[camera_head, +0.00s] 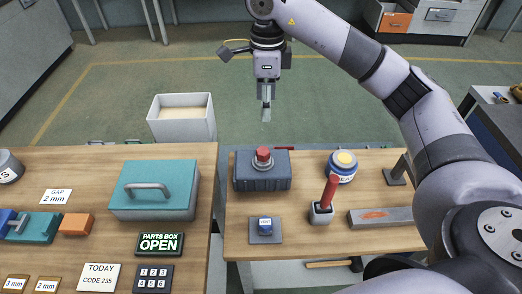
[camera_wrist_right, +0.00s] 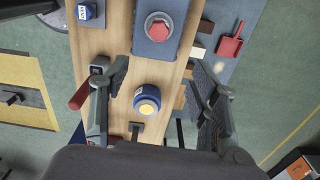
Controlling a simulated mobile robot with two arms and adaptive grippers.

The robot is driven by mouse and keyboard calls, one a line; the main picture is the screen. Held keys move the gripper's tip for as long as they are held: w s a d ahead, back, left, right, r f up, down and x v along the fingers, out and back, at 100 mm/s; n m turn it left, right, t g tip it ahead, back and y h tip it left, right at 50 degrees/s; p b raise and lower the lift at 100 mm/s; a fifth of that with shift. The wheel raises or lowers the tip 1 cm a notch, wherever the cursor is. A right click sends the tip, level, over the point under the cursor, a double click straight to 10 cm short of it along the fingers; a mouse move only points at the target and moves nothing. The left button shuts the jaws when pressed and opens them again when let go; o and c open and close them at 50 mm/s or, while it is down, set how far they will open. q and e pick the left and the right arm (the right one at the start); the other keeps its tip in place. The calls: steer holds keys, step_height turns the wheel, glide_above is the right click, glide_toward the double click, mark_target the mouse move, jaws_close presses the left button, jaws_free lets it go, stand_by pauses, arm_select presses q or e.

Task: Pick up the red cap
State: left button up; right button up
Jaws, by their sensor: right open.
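The red cap (camera_head: 263,152) sits on top of a dark blue-grey ribbed block (camera_head: 262,178) at the back left of the right-hand wooden table. In the right wrist view the red cap (camera_wrist_right: 159,26) shows from above on its block, near the top of the picture, beyond the fingertips. My right gripper (camera_head: 266,113) hangs fingers down, above and behind the table's back edge, apart from the cap. In the wrist view its fingers (camera_wrist_right: 162,80) are spread wide with nothing held between them. My left gripper is in neither view.
A teal box (camera_head: 155,190) is on the left table, and a white bin (camera_head: 182,123) stands behind.

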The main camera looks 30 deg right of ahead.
steer(key=p, duration=0.1)
glide_above(264, 151)
steer(key=f, duration=1.1)
steer(key=shift+w+d+f, duration=0.1)
steer(key=shift+d+f, duration=0.1)
steer(key=shift+d, duration=0.05)
steer(key=f, duration=0.1)
steer(key=f+p, duration=0.1)
steer(key=f, duration=0.1)
steer(key=f+p, duration=0.1)
steer(key=shift+a+f, duration=0.3)
steer(key=shift+f, duration=0.55)
steer(key=shift+c, duration=0.6)
jaws_close()
